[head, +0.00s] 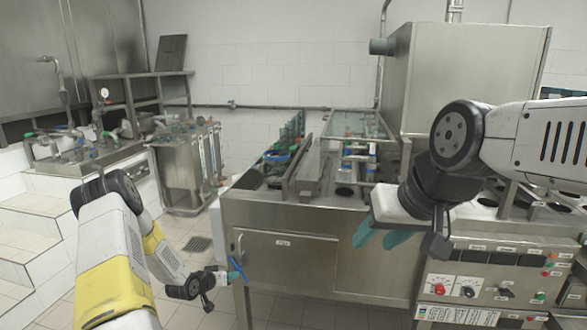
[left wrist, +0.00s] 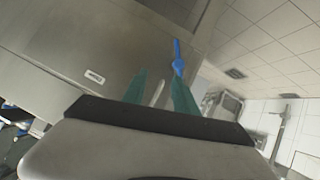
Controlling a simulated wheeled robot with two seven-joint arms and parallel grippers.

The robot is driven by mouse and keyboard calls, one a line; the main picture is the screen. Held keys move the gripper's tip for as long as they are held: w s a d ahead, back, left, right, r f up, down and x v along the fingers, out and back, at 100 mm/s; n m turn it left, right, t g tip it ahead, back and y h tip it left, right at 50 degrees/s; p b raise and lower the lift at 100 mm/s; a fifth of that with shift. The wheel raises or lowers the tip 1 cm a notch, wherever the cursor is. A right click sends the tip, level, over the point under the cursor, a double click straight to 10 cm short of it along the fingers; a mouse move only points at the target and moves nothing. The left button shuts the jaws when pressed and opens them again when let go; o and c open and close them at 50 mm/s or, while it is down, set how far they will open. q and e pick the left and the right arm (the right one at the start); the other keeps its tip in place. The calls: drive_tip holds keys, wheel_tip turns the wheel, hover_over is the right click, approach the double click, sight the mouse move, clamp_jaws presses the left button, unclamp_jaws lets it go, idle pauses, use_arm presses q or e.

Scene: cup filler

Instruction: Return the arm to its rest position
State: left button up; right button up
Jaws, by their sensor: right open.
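My left arm comes in from the left of the head view. Its gripper (head: 234,274) is low beside the left end of the steel counter, close to a blue handle (head: 238,264). In the left wrist view its two teal fingers (left wrist: 158,80) stand apart. The blue handle (left wrist: 177,62) shows just beyond the tip of the right-hand finger; I cannot tell whether they touch. A thin pale piece shows between the fingers. My right gripper (head: 382,238) is open, with its teal fingers pointing down-left in front of the counter.
The steel counter (head: 290,210) fills the middle, with a control panel (head: 490,285) of knobs and buttons at the right. A tall steel cabinet (head: 465,75) stands behind it. White steps (head: 35,225) and a steel tank (head: 183,170) are at the left. Tiled floor lies between.

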use_arm(q)
wheel_tip(320, 180, up, 18)
drive_tip(key=m+g+y, duration=0.1)
drive_tip(key=y, duration=0.1)
drive_tip(key=s+d+r+g+y, duration=0.1)
drive_tip(key=s+r, duration=0.4)
drive_tip(key=r, duration=0.2)
drive_tip(key=s+r+y, duration=0.1)
drive_tip(key=s+r, duration=0.3)
drive_tip(key=r, duration=0.3)
drive_tip(key=s+d+r, duration=0.2)
drive_tip(key=s+r, duration=0.1)
drive_tip(key=s, duration=0.6)
drive_tip(key=s+d+r+g+h, duration=0.1)
drive_tip(key=s+d+r, duration=0.2)
drive_tip(key=s, duration=0.7)
drive_tip(key=s+d+r+g+h, duration=0.1)
drive_tip(key=s+d+r, duration=0.2)
drive_tip(key=s, duration=0.6)
wheel_tip(320, 180, up, 2)
drive_tip(key=shift+s+d+r+n, duration=0.1)
drive_tip(key=shift+s+d+n, duration=0.1)
drive_tip(key=shift+s+n, duration=0.1)
drive_tip(key=shift+w, duration=0.1)
